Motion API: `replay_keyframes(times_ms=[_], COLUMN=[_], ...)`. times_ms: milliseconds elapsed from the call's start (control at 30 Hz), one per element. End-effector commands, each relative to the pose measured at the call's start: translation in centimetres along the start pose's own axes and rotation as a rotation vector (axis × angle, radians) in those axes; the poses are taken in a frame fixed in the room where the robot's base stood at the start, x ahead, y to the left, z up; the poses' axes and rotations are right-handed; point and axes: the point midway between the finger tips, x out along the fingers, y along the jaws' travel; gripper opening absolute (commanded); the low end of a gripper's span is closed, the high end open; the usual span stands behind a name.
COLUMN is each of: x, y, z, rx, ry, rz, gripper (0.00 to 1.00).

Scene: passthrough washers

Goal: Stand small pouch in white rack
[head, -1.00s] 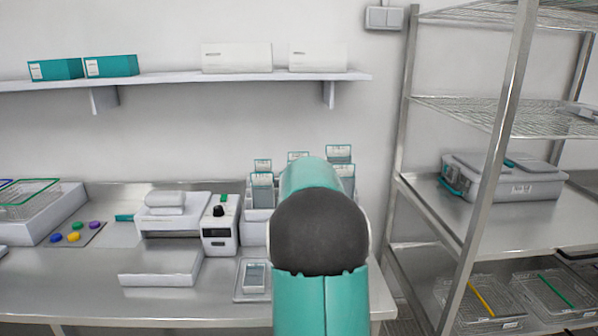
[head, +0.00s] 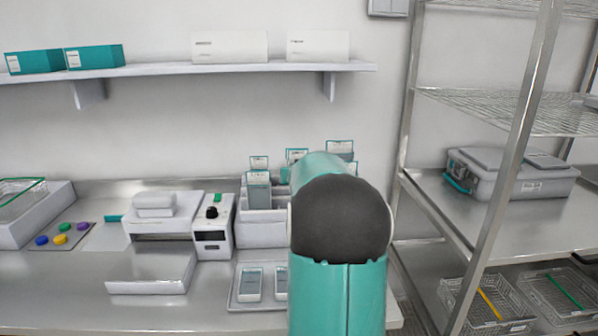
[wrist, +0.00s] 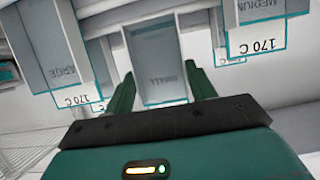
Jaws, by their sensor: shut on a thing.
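The white rack (head: 262,230) stands on the bench in the head view, partly hidden by my arm. Larger pouches with teal-edged labels stand in it, and a LARGE one (wrist: 70,60) and a MEDIUM one (wrist: 250,38) flank my fingers in the wrist view. Whether the held pouch is inside a compartment cannot be told.
A tray (head: 237,300) with flat pouches lies in front of the rack. A white device with a black knob (head: 212,228) and a sealer-like machine (head: 160,225) stand to the left. A steel shelf unit (head: 520,130) is at the right. A wall shelf (head: 200,70) runs above.

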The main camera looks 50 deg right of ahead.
Motion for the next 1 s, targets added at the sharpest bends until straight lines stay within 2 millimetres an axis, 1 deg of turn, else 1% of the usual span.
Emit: replay_keyframes(times_ms=[100, 1000], x=[0.3, 3.2], y=[0.1, 0.1], z=[1.0, 6.8], rx=[0.001, 0.000], ry=[-0.004, -0.004], rz=[0.001, 0.001], gripper=[0.31, 0.31])
